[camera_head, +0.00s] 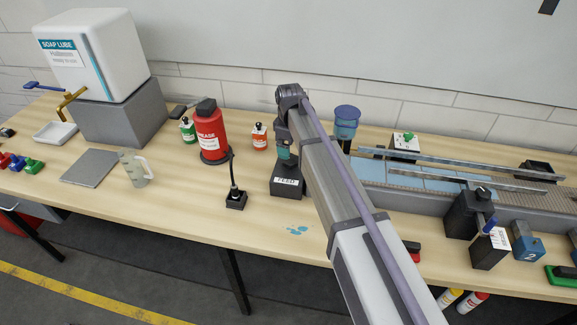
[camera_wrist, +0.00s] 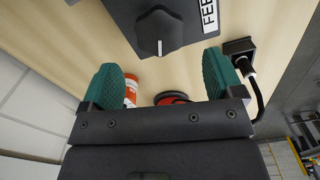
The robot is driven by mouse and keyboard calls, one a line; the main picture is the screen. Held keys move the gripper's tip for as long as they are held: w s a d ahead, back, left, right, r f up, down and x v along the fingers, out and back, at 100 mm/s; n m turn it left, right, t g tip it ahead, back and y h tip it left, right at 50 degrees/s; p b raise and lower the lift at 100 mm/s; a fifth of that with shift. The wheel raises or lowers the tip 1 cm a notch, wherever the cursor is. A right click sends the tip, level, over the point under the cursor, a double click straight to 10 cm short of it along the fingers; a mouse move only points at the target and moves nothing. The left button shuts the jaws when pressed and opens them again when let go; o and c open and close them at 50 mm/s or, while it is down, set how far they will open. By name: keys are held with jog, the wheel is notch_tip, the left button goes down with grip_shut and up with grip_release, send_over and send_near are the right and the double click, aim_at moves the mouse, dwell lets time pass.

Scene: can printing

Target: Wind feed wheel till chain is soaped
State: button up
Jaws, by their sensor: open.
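The feed box (camera_head: 287,187), dark with a white FEED label, stands on the bench at mid-picture. In the wrist view its black ridged feed wheel (camera_wrist: 158,33) with a white pointer line shows on the box face. My gripper (camera_wrist: 163,75) is open; its two green fingers stand apart, with the wheel just beyond and between their tips, not clasped. In the head view my gripper (camera_head: 284,145) hangs over the box, and my arm hides part of it. The chain conveyor (camera_head: 549,199) runs to the right, its bed showing blue patches. A blue cup (camera_head: 346,121) stands near its left end.
A white soap lube tank (camera_head: 108,58) stands at far left.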

aim_at(290, 163)
notch_tip(290, 163, down, 6)
jog(key=b, duration=0.4)
jog(key=shift+f, duration=0.1)
jog(key=shift+c, duration=0.3)
jog(key=c, duration=0.9)
jog(key=shift+o, duration=0.2)
